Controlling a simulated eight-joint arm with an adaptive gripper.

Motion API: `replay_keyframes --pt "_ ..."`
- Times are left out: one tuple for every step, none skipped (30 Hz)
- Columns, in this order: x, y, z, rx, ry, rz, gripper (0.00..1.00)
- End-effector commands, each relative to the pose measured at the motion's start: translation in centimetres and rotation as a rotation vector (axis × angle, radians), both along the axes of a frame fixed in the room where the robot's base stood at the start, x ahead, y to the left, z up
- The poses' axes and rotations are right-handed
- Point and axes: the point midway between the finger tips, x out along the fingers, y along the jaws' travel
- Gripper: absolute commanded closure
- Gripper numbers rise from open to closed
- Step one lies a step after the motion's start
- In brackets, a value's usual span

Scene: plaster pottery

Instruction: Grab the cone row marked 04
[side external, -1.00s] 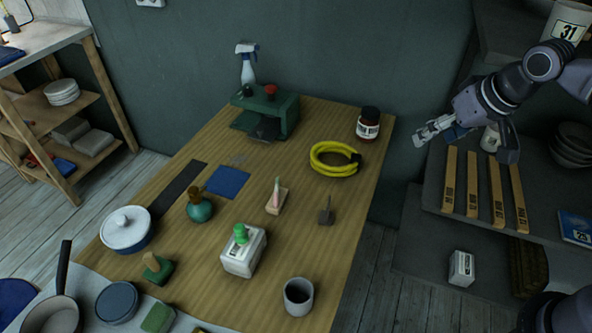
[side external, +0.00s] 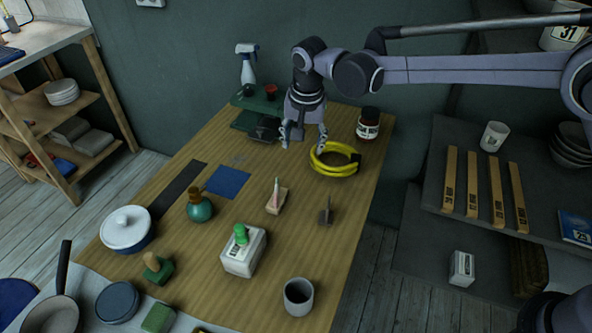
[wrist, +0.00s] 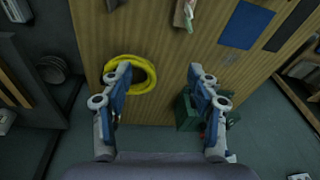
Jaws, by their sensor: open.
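A small tan block with an upright pinkish cone (side external: 276,197) stands near the middle of the wooden table; it looks like the cone row, but no 04 can be read on it. In the wrist view this block (wrist: 182,14) is at the top edge, partly cut off. My gripper (side external: 305,138) points down above the back of the table, open and empty, between the green box and the yellow coil in the picture. In the wrist view the gripper (wrist: 160,82) has its fingers spread, with bare table between them.
A yellow coil (side external: 322,169), green box (side external: 246,124) and dark-lidded jar (side external: 368,124) are near the gripper. A small dark tool (side external: 326,213) stands right of the block. A green bottle (side external: 200,206) and white container (side external: 243,255) are nearby.

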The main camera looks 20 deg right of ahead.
Motion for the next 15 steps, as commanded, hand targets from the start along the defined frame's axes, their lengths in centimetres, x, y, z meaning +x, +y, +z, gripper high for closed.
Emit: replay_keyframes --pt "0.5 1.4 -1.4 -0.006 0.011 -0.018 0.4" --pt "0.7 2.0 -2.1 -0.008 0.018 -0.031 0.4" --pt "0.8 2.8 -3.0 -0.013 0.026 -0.049 0.4" --pt "0.9 3.5 -3.7 -0.015 0.031 -0.063 0.4" --pt "1.0 4.0 -4.4 -0.018 0.036 -0.074 0.4" --pt "1.1 4.6 -5.2 -0.023 0.043 -0.09 0.4" --pt "1.1 5.0 -5.7 -0.025 0.047 -0.1 0.4" --pt "1.1 5.4 -6.2 -0.027 0.05 -0.108 0.4" --pt "1.1 5.8 -6.7 -0.03 0.054 -0.12 0.4" --pt "1.1 6.1 -7.1 -0.032 0.057 -0.126 0.4" --pt "1.1 6.3 -7.4 -0.034 0.059 -0.132 0.4" --pt "1.1 6.4 -7.7 -0.036 0.061 -0.139 0.4" --pt "1.1 6.6 -7.9 -0.037 0.062 -0.142 0.4" --pt "1.2 6.6 -8.1 -0.037 0.062 -0.143 0.4" --pt "1.2 6.7 -8.5 -0.038 0.063 -0.145 0.4"
